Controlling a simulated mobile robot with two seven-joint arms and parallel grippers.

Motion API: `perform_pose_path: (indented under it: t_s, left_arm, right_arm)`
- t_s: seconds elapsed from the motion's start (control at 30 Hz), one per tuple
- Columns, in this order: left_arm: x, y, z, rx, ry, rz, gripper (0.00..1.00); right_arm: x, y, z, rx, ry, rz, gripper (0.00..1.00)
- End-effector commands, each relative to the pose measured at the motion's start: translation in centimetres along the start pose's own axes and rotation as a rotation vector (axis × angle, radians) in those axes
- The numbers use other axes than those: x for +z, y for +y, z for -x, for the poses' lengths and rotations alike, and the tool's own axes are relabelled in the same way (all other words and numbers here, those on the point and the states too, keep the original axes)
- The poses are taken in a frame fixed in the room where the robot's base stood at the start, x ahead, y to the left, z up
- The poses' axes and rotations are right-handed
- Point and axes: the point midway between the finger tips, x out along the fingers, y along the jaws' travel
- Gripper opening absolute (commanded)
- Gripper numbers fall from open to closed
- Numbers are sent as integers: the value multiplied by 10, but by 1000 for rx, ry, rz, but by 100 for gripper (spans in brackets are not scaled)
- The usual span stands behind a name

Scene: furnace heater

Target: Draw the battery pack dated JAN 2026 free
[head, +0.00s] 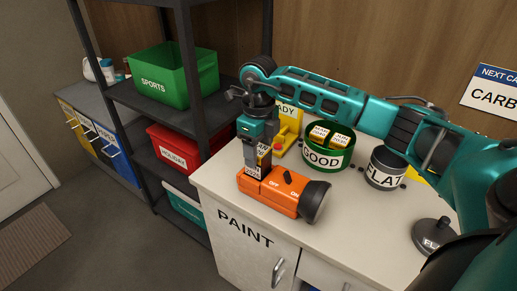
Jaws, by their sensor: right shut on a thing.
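My right gripper (257,160) reaches in from the right and points down over the orange flashlight (281,192), which lies on the white counter and carries ON and OFF marks. The gripper is shut on a battery pack (253,171) with a small white label, at the flashlight's left part. The label's date is too small to read, and I cannot tell whether the pack is still seated in the flashlight. A green round bin marked GOOD (323,155) holds yellow packs (319,133). A dark grey bin marked FLAT (383,178) stands to its right. My left gripper is out of view.
A yellow stand (284,140) with a partly hidden sign is behind the gripper. A dark round lid with a knob (432,235) lies at the right of the white counter (345,221). Shelves with green (172,85) and red (172,154) bins stand at the left.

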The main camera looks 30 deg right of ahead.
Motion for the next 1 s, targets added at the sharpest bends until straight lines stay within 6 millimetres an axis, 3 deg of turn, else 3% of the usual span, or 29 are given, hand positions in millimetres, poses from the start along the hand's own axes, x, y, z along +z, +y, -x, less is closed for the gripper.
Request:
perform_pose_path:
  t_s: [1.0]
  left_arm:
    - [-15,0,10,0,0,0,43]
  right_arm:
    - [0,0,25,-1,-2,0,21]
